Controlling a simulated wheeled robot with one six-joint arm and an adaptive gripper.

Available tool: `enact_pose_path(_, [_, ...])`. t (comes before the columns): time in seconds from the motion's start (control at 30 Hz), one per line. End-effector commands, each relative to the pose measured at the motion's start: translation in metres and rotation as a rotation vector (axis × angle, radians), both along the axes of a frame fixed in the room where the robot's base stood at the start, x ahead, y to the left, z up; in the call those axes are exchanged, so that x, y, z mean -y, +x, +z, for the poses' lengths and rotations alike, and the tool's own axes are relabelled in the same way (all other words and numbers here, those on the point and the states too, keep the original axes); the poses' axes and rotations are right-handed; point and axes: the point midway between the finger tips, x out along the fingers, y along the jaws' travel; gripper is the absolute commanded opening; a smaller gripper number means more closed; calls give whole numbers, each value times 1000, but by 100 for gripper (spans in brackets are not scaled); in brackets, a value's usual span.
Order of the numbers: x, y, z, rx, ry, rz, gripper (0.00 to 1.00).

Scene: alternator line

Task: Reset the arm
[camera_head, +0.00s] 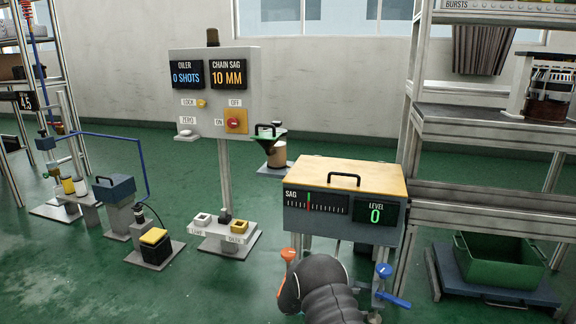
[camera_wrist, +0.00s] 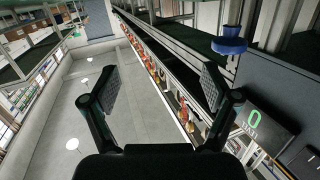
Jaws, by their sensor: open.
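My gripper (camera_wrist: 160,95) shows in the wrist view with its two dark fingers spread wide apart and nothing between them. The wrist view is tilted, looking along the room past shelving toward the ceiling lights. In the head view, my dark arm (camera_head: 330,290) rises at the bottom edge in front of the grey sag box (camera_head: 296,221); my fingers cannot be made out there. The level display (camera_head: 376,213) reads 0, and it also shows at the right of the wrist view (camera_wrist: 254,118).
A blue knob (camera_head: 384,270) and an orange knob (camera_head: 289,254) flank my arm; the blue one appears near my right finger in the wrist view (camera_wrist: 229,42). A control panel (camera_head: 213,64) stands behind left. Shelving (camera_head: 480,110) and a green bin (camera_head: 500,264) are right.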

Motion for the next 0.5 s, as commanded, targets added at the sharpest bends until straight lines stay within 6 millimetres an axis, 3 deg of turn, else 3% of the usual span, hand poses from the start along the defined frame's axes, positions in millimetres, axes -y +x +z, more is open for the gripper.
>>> enact_pose_path(0.33, [-16,41,-50,17,190,257,87])
enact_pose_path(0.5, [-47,64,-81,-20,368,486,87])
